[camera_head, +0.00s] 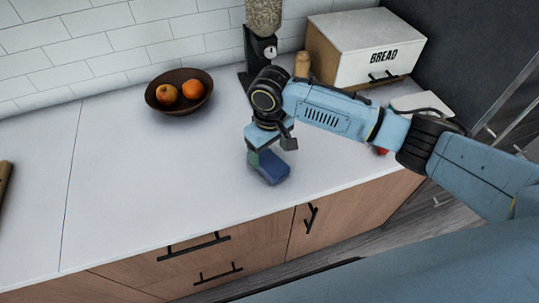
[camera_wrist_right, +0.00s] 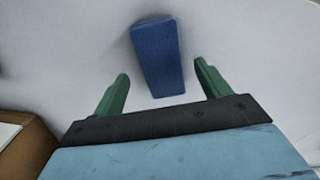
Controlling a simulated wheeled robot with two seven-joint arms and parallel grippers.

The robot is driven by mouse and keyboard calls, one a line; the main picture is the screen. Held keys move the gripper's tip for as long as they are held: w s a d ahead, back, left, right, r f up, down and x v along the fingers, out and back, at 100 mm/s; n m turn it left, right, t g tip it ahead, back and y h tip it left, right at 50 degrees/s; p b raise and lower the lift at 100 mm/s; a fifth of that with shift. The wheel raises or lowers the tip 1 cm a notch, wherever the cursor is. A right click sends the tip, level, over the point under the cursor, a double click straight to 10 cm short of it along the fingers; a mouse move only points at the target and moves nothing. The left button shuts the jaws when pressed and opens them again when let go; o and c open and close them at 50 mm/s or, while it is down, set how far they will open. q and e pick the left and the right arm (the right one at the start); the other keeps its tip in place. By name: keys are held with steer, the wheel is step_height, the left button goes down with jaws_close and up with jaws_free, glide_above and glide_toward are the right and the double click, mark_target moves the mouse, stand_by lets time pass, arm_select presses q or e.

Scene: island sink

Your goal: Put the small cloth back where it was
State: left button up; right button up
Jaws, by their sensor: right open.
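The small cloth (camera_head: 272,170) looks like a folded dark blue block on the white counter, right of the middle, near the front edge. It also shows in the right wrist view (camera_wrist_right: 157,50), top centre. My right gripper (camera_head: 258,160) reaches down over the counter at the cloth. In the right wrist view its two green fingers (camera_wrist_right: 161,72) are apart, with the near end of the cloth between them and a gap on each side. The cloth is not gripped. My left gripper is not in view.
A dark bowl (camera_head: 178,105) with two orange fruits stands at the back left. A dark appliance (camera_head: 260,48) with a clear hopper and a bread box (camera_head: 365,50) stand at the back. The counter (camera_head: 150,190) left of the cloth is clear. Wooden drawers (camera_head: 190,265) are below.

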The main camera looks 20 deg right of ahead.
mark_target(270, 159)
step_height(270, 159, up, 9)
steer(key=shift+f, duration=0.2)
stand_by(0.4)
